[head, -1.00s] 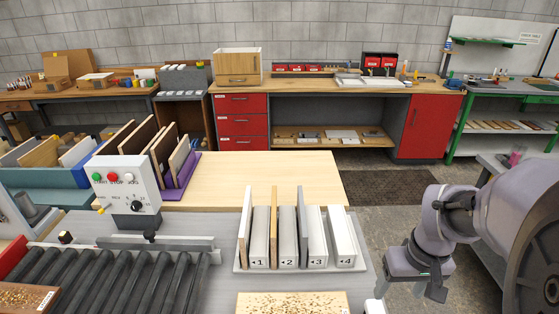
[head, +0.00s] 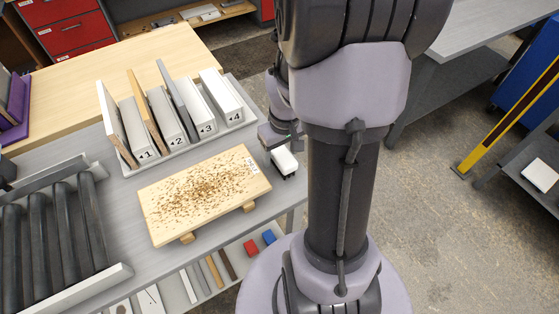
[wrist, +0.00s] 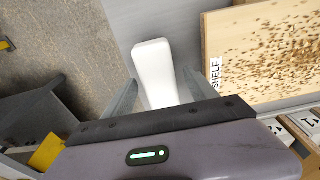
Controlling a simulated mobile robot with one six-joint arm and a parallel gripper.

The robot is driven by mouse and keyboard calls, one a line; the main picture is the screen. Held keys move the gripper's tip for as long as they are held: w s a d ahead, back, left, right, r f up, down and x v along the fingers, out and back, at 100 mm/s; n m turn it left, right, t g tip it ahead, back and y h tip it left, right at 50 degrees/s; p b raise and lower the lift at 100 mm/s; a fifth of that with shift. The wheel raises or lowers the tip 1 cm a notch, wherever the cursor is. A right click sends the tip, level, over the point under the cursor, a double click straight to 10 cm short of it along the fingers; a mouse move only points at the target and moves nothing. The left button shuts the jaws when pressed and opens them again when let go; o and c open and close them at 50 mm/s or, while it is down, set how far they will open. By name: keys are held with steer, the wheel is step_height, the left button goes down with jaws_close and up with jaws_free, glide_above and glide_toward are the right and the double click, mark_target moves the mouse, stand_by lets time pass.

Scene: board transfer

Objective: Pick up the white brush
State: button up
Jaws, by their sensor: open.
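The white brush (head: 284,159) rests at the right edge of the grey table, just right of the speckled board, with dark bristles below its white top. In the wrist view the white brush (wrist: 154,68) points away from me, between the two fingers. My gripper (wrist: 174,76) is open, with a finger on either side of the brush and a visible gap on the left. I cannot tell whether the right finger touches it. In the head view my arm hides most of the gripper, which is just above and behind the brush.
A speckled wooden board (head: 204,192) labelled SHELF lies on blocks beside the brush. A rack (head: 240,118) with numbered slots holds upright boards behind it. Black rollers (head: 62,235) are at the left. Small blocks and strips lie on a lower shelf. Open floor lies right of the table.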

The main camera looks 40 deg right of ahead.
mark_target(280, 152)
steer(key=shift+r, duration=0.2)
steer(key=shift+c, duration=0.7)
jaws_close()
step_height(280, 152, up, 10)
steer(key=p, duration=0.5)
